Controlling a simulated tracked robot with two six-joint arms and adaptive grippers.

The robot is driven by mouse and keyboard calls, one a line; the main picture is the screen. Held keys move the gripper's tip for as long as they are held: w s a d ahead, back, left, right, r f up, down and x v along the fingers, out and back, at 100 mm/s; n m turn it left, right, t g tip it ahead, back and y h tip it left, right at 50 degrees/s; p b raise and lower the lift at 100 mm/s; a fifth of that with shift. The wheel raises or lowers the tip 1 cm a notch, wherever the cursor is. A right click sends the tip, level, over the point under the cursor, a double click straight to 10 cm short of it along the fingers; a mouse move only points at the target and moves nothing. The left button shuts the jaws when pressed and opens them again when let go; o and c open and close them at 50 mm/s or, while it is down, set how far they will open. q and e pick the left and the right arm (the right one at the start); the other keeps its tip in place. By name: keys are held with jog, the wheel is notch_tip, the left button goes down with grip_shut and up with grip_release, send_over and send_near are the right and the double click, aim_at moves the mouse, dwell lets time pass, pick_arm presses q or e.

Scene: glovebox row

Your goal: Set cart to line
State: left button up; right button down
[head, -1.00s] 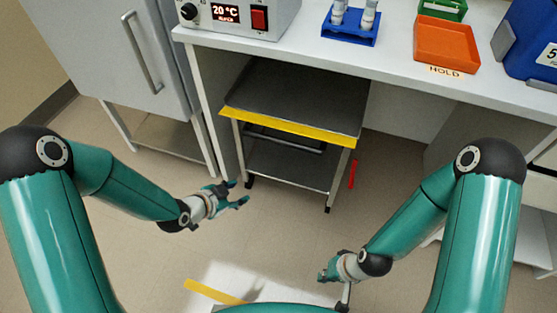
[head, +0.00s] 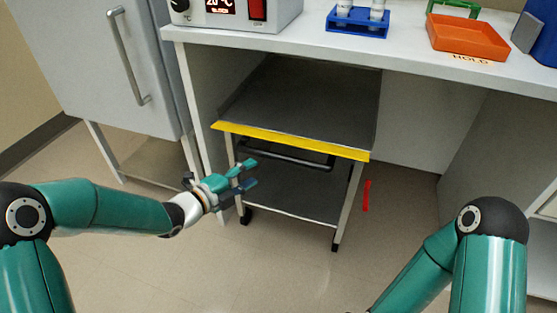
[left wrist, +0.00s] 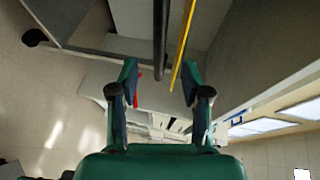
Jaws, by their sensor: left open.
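The cart stands under the bench, with a grey top shelf (head: 310,100), a yellow front edge (head: 290,141), a lower shelf (head: 290,185) and dark casters. A black handle bar (head: 290,157) runs below the yellow edge. A red line (head: 367,196) shows on the floor right of the cart. My left gripper (head: 250,174) is open and empty before the cart's front left, near the bar's left end. In the left wrist view, the bar (left wrist: 160,40) and yellow edge (left wrist: 182,45) appear ahead between the fingertips (left wrist: 160,76), apart from them. My right gripper is out of frame.
The bench (head: 415,62) above holds a grey device (head: 225,14), a blue tube rack (head: 357,24) and an orange tray (head: 468,37) by a HOLD label. A grey cabinet (head: 85,60) stands left. The floor (head: 290,265) before the cart is clear.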

aim_at(276, 159)
pick_arm(q)
jog(key=b+x, duration=0.1)
jog(key=x, duration=1.1)
jog(key=shift+w+b, duration=0.1)
jog(key=shift+b, duration=0.3)
grip_shut()
